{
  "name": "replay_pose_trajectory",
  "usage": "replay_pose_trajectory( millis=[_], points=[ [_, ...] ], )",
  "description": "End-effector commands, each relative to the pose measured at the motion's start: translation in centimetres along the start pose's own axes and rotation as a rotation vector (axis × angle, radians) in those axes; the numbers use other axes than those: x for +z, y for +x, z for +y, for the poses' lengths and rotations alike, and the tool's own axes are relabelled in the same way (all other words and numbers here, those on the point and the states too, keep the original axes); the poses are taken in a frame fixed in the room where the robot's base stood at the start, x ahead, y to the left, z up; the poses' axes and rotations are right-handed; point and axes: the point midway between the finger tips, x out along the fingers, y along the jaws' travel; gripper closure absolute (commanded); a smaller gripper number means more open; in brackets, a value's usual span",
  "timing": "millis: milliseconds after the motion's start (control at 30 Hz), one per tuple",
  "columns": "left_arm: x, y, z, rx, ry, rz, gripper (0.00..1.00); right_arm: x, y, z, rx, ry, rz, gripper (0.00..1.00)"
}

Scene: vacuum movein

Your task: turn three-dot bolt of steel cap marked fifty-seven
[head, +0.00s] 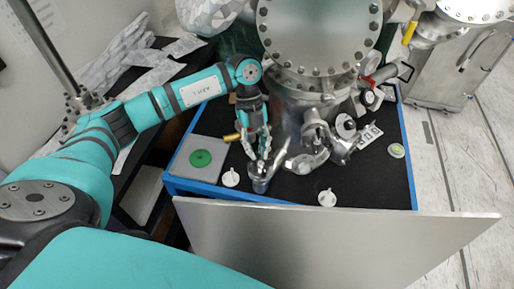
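My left gripper (258,153) points down at the left side of the steel vessel (300,105), just above a silver elbow fitting (262,176). Its two fingers look apart, with a gap between them; I see nothing held. I cannot tell whether a fingertip touches the fitting. Large round steel caps with rim bolts show on the vessel top (305,35) and at the upper right (470,8). No number fifty-seven and no three-dot mark is readable at this size, so I cannot tell which cap or bolt is meant. My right gripper is not in view.
The vessel stands on a black-topped table with a blue edge (410,165). A grey panel (330,240) stands in front. Light floor lies right.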

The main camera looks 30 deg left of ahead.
Motion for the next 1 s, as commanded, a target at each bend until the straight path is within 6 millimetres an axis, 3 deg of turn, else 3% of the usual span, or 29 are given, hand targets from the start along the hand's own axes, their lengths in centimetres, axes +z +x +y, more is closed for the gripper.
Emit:
replay_pose_trajectory(
  millis=[67,467,833,1000],
  points=[
    [0.1,-0.1,0.0,-0.003,-0.002,-0.003,0.77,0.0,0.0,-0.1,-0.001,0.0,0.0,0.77],
    [0.0,-0.2,0.1,-0.022,-0.052,0.0,0.77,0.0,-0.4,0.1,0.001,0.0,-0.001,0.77],
    [-0.2,-0.1,0.4,-0.201,-0.487,0.001,0.77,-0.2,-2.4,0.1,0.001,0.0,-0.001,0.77],
    [0.0,-3.1,0.8,-0.211,-0.495,-0.005,0.77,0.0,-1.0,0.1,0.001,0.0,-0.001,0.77]
  ],
)
